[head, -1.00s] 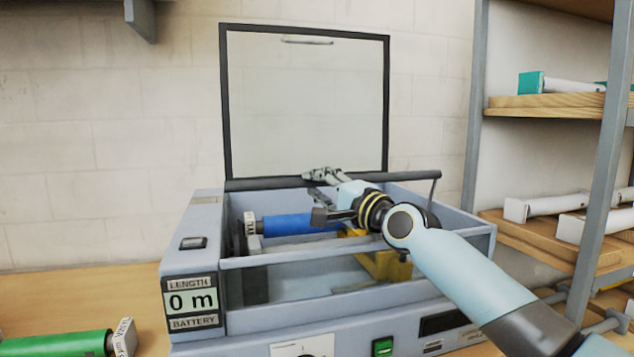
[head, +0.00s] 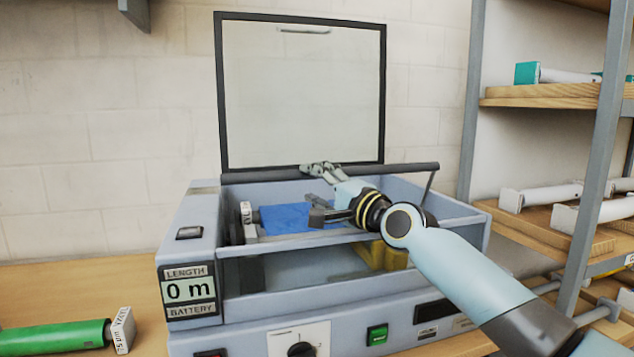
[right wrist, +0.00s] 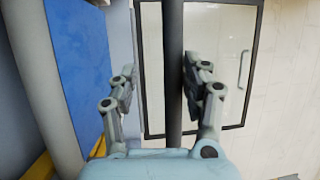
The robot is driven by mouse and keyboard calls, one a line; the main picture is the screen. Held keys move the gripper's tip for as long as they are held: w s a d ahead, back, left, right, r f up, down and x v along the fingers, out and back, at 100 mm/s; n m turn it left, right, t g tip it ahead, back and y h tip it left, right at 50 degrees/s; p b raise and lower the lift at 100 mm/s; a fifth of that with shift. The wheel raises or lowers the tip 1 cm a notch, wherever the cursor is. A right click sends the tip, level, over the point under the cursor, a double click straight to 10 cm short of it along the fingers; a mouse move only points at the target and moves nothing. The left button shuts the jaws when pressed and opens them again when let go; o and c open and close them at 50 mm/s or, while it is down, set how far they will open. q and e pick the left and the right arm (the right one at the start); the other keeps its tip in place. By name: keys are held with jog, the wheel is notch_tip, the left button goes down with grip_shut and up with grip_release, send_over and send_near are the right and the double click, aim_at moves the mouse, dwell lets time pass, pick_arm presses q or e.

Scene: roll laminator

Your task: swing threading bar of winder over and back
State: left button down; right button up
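The threading bar (head: 400,168) is a long dark bar across the back of the winder (head: 190,261), just in front of the open lid's lower edge. A thin arm at its right end joins it to the housing. My right gripper (head: 322,169) is at the bar's middle. In the right wrist view the bar (right wrist: 173,60) runs between the two fingers (right wrist: 165,80). They stand apart, with a clear gap on the left and the right finger close to the bar; contact cannot be told. Blue film (head: 290,217) lies spread inside the winder. My left gripper is not in view.
The clear framed lid (head: 300,90) stands upright behind the winder. A green roll (head: 55,338) lies on the table at left. A shelf (head: 545,95) with white rolls stands at right. A length display (head: 190,290) reads 0 m.

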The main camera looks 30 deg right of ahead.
jog(key=shift+r, duration=0.15)
jog(key=shift+s, duration=0.1)
jog(key=s+d, duration=0.1)
jog(key=s, duration=0.6)
jog(key=shift+f, duration=0.45)
